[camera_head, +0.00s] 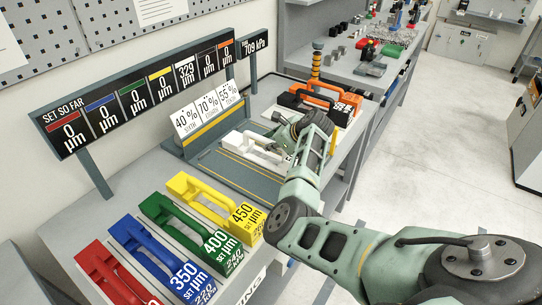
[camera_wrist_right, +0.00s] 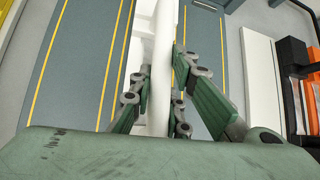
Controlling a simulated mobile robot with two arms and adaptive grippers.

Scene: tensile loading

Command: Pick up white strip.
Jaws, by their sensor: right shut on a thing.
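The white strip (camera_head: 252,147) lies in the grey fixture with yellow lines (camera_head: 222,168) in the head view. My arm hides its right end. My right gripper (camera_head: 290,152) is at that end, with its fingers around it. In the right wrist view the white strip (camera_wrist_right: 162,70) runs up the picture between the two fingers of my right gripper (camera_wrist_right: 158,98), which are shut on it. I cannot tell whether the strip is clear of the fixture. My left gripper is not in view.
Yellow (camera_head: 205,199), green (camera_head: 180,229), blue (camera_head: 150,256) and red (camera_head: 105,275) handled strips lie at the front left. Orange and black pieces (camera_head: 323,97) are close beyond my gripper. Percent cards (camera_head: 208,113) and a readout board (camera_head: 135,90) stand behind the fixture.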

